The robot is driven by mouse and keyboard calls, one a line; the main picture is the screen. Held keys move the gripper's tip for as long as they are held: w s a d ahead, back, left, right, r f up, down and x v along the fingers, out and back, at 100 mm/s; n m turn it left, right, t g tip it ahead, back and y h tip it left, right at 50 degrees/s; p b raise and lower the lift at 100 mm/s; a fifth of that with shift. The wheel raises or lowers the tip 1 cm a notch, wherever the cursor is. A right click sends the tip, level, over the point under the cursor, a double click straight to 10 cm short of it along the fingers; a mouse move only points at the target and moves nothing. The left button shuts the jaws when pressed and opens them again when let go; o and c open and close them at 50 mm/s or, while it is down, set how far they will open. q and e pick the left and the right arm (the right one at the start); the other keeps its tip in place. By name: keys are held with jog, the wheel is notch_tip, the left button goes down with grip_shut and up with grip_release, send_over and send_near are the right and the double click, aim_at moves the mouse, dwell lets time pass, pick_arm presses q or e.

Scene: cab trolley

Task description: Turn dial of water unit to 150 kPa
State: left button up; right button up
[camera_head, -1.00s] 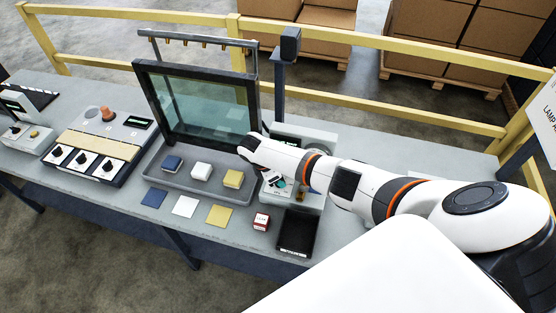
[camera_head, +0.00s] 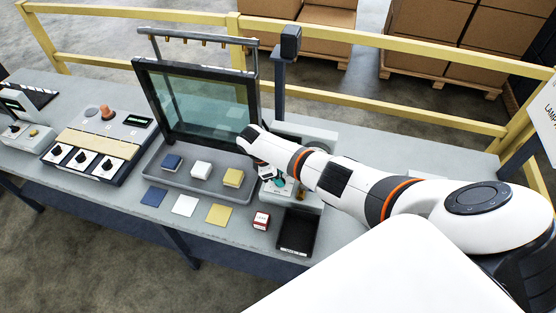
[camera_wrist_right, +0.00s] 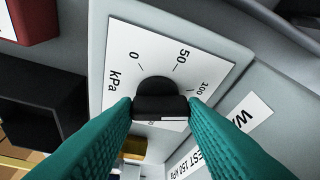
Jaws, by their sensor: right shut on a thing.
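The water unit is a grey box (camera_head: 310,199) at the right part of the bench, partly hidden under my right arm. In the right wrist view its white scale plate (camera_wrist_right: 125,50) shows 0, 50, 100 and kPa. A black dial knob (camera_wrist_right: 158,92) sits on the plate. My right gripper (camera_wrist_right: 160,108) has its teal fingers shut on the knob's two sides. In the head view this gripper (camera_head: 279,183) is small and partly covered by my wrist. The knob hides part of the scale, and I cannot read its setting. A label (camera_wrist_right: 188,165) ends in "EST 150 kPa". My left gripper is not in view.
A black tray (camera_head: 297,232) and a red-and-white cube (camera_head: 261,220) lie in front of the unit. A dark-framed glass panel (camera_head: 200,105) stands to the left, behind coloured blocks. A dark post (camera_head: 280,95) stands behind my wrist. A yellow railing (camera_head: 400,110) runs behind the bench.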

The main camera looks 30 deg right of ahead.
jog(key=o, duration=1)
jog(key=shift+r, duration=0.1)
jog(key=b+v, duration=0.1)
jog(key=v, duration=1.1)
jog(key=shift+c, duration=0.3)
